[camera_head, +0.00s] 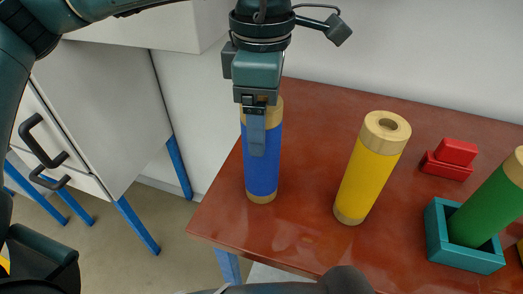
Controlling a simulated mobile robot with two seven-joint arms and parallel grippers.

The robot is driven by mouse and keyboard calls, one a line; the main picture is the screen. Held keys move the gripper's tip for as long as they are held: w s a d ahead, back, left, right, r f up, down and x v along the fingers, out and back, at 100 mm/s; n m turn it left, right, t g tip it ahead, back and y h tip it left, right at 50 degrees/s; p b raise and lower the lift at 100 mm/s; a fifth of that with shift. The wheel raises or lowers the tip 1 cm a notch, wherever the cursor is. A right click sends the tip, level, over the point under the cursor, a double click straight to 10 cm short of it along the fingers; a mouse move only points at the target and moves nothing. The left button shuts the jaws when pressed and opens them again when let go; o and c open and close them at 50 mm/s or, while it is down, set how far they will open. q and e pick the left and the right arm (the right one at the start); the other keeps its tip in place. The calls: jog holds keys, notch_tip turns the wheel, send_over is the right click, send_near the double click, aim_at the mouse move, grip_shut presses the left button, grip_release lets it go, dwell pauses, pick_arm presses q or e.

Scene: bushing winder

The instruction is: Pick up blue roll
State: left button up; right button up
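The blue roll (263,176) stands upright on the red-brown table near its left edge, with pale wooden ends. My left gripper (257,148) comes down over its top from above. One grey finger lies in front of the roll's upper part; the other finger is hidden behind the roll. I cannot tell whether the fingers press on it. The roll's base appears to rest on the table.
A yellow roll (368,175) stands to the right on the table (300,235). Further right are a red block (447,166) and a green roll (485,208) in a teal square holder (465,255). A white cabinet (105,110) with dark handles stands left.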

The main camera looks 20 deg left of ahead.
pick_arm(q)
jog(key=shift+c, duration=0.4)
jog(key=c, duration=1.6)
